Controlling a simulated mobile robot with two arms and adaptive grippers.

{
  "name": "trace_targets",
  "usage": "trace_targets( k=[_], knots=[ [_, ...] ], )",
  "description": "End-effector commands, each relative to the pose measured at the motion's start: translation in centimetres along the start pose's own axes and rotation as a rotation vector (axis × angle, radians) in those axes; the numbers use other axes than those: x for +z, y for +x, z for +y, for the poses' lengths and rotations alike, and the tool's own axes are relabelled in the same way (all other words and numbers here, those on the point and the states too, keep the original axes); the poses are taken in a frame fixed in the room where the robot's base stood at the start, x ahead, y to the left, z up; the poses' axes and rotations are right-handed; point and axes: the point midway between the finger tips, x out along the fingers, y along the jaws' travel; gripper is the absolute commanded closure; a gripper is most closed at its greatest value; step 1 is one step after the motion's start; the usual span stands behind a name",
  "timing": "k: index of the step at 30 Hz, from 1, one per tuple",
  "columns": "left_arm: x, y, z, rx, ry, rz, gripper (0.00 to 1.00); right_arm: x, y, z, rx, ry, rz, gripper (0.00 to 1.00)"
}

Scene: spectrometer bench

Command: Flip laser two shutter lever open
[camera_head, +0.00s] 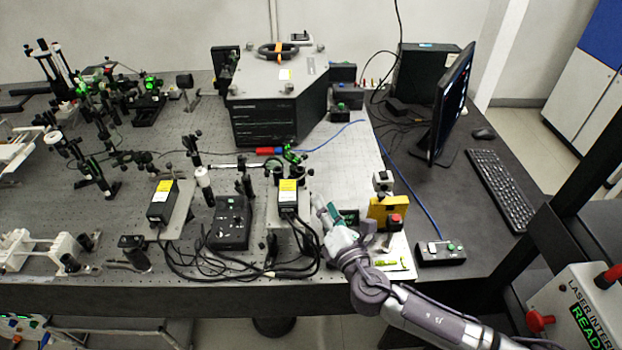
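Two black laser boxes with yellow labels stand on the perforated bench: one at the left (160,204), and one at the right (288,199). I cannot read which is laser two. Small posts and mounts stand behind each box; a shutter lever is too small to make out. My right gripper (322,206) reaches in from the lower right, its fingers just right of the right laser box and pointing toward the back. A gap to the box seems to show, but contact cannot be ruled out. Whether its fingers are open or shut is unclear. My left gripper is not in view.
A large grey-black spectrometer (278,108) stands behind. Black cables loop along the front edge. A yellow block (381,208) and a control box (440,252) sit right of my gripper. A monitor (452,103) and keyboard (500,190) stand farther right.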

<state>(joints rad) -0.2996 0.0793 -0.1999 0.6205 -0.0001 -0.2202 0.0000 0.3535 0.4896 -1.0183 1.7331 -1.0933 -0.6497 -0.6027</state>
Motion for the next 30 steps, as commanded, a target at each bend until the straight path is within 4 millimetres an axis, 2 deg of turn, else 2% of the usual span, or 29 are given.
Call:
trace_targets(
  k=[1, 6, 13, 18, 27, 30],
  knots=[
    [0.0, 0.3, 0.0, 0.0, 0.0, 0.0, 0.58, 0.0, 1.3, 0.0, 0.002, 0.001, -0.002, 0.61],
    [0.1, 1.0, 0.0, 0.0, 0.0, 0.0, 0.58, 0.0, 5.0, 0.0, 0.001, 0.002, -0.003, 0.61],
    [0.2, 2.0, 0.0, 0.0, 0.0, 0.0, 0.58, -0.1, 8.7, -0.2, -0.001, 0.003, -0.002, 0.61],
    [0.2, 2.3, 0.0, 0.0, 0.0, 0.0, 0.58, 0.0, 9.9, -0.1, -0.002, 0.003, -0.001, 0.61],
    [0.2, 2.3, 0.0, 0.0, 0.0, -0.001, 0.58, 0.0, 10.1, -0.1, -0.003, 0.005, 0.0, 0.61],
    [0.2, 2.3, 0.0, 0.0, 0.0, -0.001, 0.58, 0.0, 10.1, -0.1, -0.003, 0.005, -0.001, 0.76]
  ],
)
